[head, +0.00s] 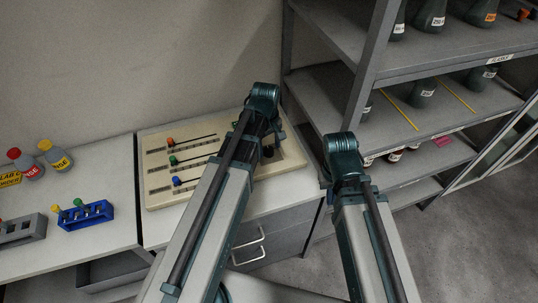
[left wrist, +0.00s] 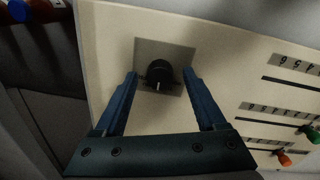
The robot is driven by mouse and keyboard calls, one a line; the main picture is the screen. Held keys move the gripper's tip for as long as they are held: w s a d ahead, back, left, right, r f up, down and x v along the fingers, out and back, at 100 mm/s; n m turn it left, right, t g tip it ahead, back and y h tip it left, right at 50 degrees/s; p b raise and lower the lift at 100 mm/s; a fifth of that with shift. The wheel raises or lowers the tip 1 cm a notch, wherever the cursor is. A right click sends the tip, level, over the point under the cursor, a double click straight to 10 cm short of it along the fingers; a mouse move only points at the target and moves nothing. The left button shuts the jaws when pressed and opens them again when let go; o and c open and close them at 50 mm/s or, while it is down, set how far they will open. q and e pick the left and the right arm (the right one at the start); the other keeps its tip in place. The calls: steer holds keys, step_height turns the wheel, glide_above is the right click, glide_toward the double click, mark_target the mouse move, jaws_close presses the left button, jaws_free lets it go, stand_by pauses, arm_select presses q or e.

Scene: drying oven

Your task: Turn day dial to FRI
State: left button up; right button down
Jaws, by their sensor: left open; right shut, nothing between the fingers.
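The black round dial (left wrist: 158,76) sits on a grey square plate (left wrist: 176,53) on the cream panel (left wrist: 115,35). A short white mark on the dial points toward the bottom of the left wrist view. The small lettering around it is too dark and partly covered to read. My left gripper (left wrist: 161,74) is open, with one blue finger on each side of the dial; I cannot tell whether they touch it. In the head view my left arm covers part of the panel (head: 150,150) and most of the dial area. My right gripper is hidden behind its arm.
The panel also carries sliders with orange (head: 170,141), green (head: 173,160) and blue (head: 177,181) knobs. Bottles (head: 57,158) and a blue rack (head: 86,216) stand on the left counter. A metal shelf (head: 365,60) with flasks rises close to my right arm.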

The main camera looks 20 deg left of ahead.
arm_select(q)
steer(key=shift+f, duration=0.6)
arm_select(e)
steer(key=shift+f, duration=0.55)
arm_select(q)
jaws_close()
steer(key=m, duration=0.5)
steer(key=shift+a+m, duration=0.1)
steer(key=shift+m, duration=0.3)
steer(key=m, duration=0.5)
steer(key=shift+a+m, duration=0.1)
steer(key=shift+m, duration=0.3)
steer(key=shift+m+g, duration=0.3)
